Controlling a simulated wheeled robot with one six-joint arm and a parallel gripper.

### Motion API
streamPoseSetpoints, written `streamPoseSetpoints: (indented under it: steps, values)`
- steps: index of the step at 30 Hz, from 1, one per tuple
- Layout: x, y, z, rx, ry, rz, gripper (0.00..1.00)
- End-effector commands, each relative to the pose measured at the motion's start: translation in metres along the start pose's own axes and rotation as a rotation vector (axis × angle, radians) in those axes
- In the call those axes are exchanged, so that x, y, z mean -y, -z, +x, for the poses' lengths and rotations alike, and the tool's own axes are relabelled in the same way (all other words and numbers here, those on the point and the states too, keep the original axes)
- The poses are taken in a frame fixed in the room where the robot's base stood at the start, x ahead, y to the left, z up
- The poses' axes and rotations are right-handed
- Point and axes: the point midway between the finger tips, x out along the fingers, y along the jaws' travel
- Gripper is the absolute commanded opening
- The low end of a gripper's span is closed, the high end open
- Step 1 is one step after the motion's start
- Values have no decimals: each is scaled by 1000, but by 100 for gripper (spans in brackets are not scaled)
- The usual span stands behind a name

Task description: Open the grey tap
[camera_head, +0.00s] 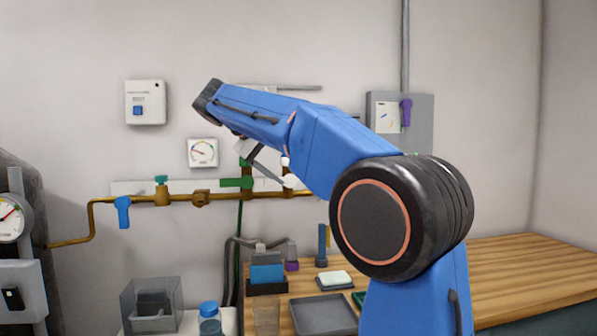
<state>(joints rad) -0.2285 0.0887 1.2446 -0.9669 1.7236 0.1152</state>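My blue arm crosses the middle of the view and hides part of the wall and pipework. Its end points to the upper left, and part of my gripper (268,171) shows below the forearm, in front of the brass pipe. How far its fingers are apart does not show clearly. No grey tap can be made out for certain; it may be behind my arm or gripper. The brass pipe (105,199) carries a blue tap handle (123,211) and a green tap handle (237,183) close to my gripper.
A wooden bench (525,268) runs along the right. A grey bin (152,306), a blue-capped bottle (209,312) and a dark tray (322,316) stand low in front. A grey panel with a purple lever (405,112) is on the wall. A gauge (10,218) is at far left.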

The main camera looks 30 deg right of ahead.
Motion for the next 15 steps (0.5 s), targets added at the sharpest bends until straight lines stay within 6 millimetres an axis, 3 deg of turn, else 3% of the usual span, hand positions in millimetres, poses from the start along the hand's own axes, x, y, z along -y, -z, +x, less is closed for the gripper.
streamPoseSetpoints:
  steps: [6, 14, 15]
  values:
    - [0, 0, -15, 0, 0, 0, 81]
    - [0, 0, -16, 1, 0, 0, 81]
    - [0, 0, -16, 1, 0, 1, 76]
